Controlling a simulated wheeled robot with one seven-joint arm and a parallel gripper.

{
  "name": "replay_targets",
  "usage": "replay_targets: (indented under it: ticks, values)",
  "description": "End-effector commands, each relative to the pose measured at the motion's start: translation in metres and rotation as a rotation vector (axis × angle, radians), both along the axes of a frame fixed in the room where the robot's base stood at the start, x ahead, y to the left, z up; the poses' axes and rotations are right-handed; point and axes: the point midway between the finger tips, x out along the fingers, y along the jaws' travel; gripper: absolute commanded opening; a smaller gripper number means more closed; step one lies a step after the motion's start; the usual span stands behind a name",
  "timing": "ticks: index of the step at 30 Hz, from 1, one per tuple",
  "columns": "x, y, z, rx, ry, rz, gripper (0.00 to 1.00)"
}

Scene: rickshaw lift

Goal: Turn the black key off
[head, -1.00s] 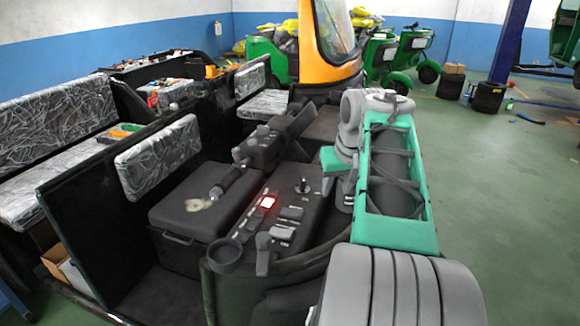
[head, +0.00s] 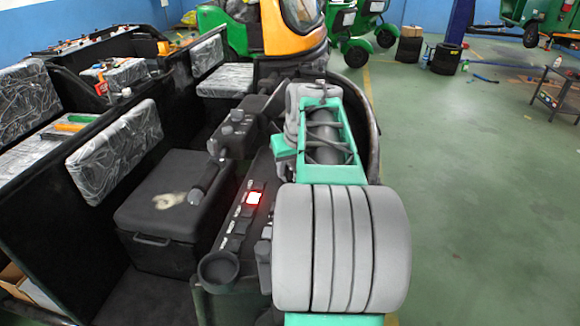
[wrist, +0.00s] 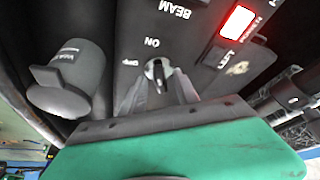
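The black key (wrist: 157,74) stands in the control panel (wrist: 195,45) in the wrist view, below the printed ON and OFF labels. My gripper (wrist: 159,84) is over the panel with its two grey fingers apart, one on each side of the key. A narrow gap seems to show between the fingers and the key; whether either finger touches it I cannot tell. In the head view the panel (head: 238,222) is partly covered by my arm, and both the key and my fingertips are hidden.
A lit red switch (wrist: 237,22) is beside the key, and a black knob (wrist: 68,80) sticks up on the other side. In the head view, a handlebar unit (head: 236,132) rises beside the panel and a black box seat (head: 165,215) stands left. Open green floor (head: 470,190) lies right.

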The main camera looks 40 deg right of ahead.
Motion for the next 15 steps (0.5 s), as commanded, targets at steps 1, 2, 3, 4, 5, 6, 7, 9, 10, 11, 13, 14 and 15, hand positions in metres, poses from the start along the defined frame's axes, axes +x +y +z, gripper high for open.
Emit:
replay_targets:
  ticks: [1, 2, 3, 4, 5, 6, 7, 9, 10, 11, 13, 14, 15]
  values:
    - [0.0007, 0.0003, -0.0011, 0.000, 0.000, 0.001, 0.36]
    - [0.0008, 0.0003, -0.0013, 0.000, 0.000, 0.001, 0.36]
    - [0.0008, 0.0004, -0.0013, 0.000, 0.000, 0.001, 0.36]
    - [0.0009, 0.0006, -0.0013, 0.000, 0.000, 0.002, 0.36]
    - [0.0010, 0.0007, -0.0013, 0.000, 0.000, 0.002, 0.36]
    - [0.0010, 0.0008, -0.0012, 0.000, 0.000, 0.002, 0.36]
    - [0.0010, 0.0008, -0.0012, 0.000, 0.000, 0.002, 0.35]
    - [0.0010, 0.0009, -0.0011, 0.000, 0.000, 0.002, 0.29]
    - [0.0010, 0.0009, -0.0011, 0.000, 0.000, 0.002, 0.27]
    - [0.0010, 0.0010, -0.0011, 0.000, 0.000, 0.002, 0.24]
    - [0.0011, 0.0010, -0.0009, 0.000, 0.000, 0.002, 0.18]
    - [0.0010, 0.0010, -0.0010, 0.000, 0.000, 0.002, 0.16]
    - [0.0010, 0.0010, -0.0010, 0.000, 0.000, 0.002, 0.13]
